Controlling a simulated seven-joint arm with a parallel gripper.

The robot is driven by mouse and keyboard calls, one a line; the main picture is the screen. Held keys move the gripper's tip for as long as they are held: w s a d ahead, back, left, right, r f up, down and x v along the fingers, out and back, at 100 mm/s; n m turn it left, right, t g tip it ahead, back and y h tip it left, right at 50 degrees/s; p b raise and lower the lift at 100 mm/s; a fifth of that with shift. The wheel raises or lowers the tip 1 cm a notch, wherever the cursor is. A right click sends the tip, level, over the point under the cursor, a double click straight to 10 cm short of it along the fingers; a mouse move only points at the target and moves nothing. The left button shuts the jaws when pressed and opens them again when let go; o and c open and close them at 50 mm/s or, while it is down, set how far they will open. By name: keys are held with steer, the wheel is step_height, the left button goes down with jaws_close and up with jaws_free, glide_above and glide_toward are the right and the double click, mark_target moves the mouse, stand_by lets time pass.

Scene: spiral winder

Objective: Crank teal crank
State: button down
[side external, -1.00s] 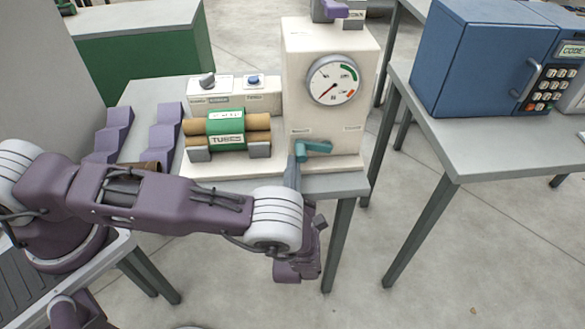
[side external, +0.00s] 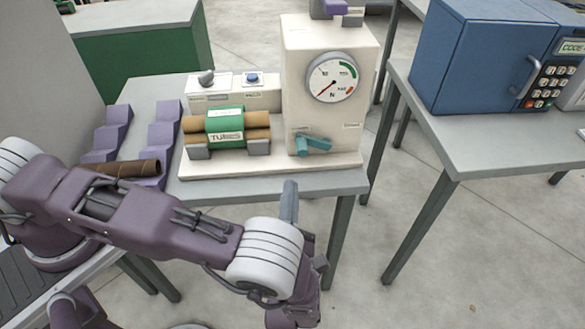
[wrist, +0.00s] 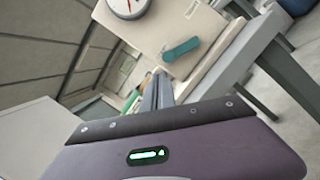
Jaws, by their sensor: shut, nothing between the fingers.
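The teal crank (side external: 313,144) is on the front of the cream winder machine (side external: 300,75), below its round dial (side external: 333,78). It also shows in the wrist view (wrist: 181,50). My gripper (side external: 290,185) is shut and empty, pointing up in front of the machine's base, below and a little left of the crank and apart from it. In the wrist view its fingers (wrist: 157,82) are together. The dial's needle points to the lower left.
Cardboard tubes (side external: 262,132) with a green TUBES label lie on the machine's left part. A loose brown tube (side external: 130,168) rests on purple stepped holders (side external: 163,135). A blue cabinet with a keypad (side external: 490,60) stands on the right table.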

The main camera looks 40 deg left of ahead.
step_height(320, 180, up, 35)
steer(key=w, duration=0.1)
steer(key=w+a+n+g+h, duration=0.1)
steer(key=w+n+g+h, duration=0.2)
steer(key=w+n+h, duration=1.25)
steer(key=s+a+n+g+h, duration=0.2)
steer(key=s+a+n+g, duration=0.5)
steer(key=s+a+n, duration=0.5)
steer(key=w+d+f, duration=0.2)
steer(key=d+f, duration=0.1)
steer(key=f, duration=1.1)
steer(key=w+d+f, duration=0.3)
steer(key=f, duration=1.2)
steer(key=shift+w+f+n, duration=0.15)
steer(key=shift+n, duration=0.3)
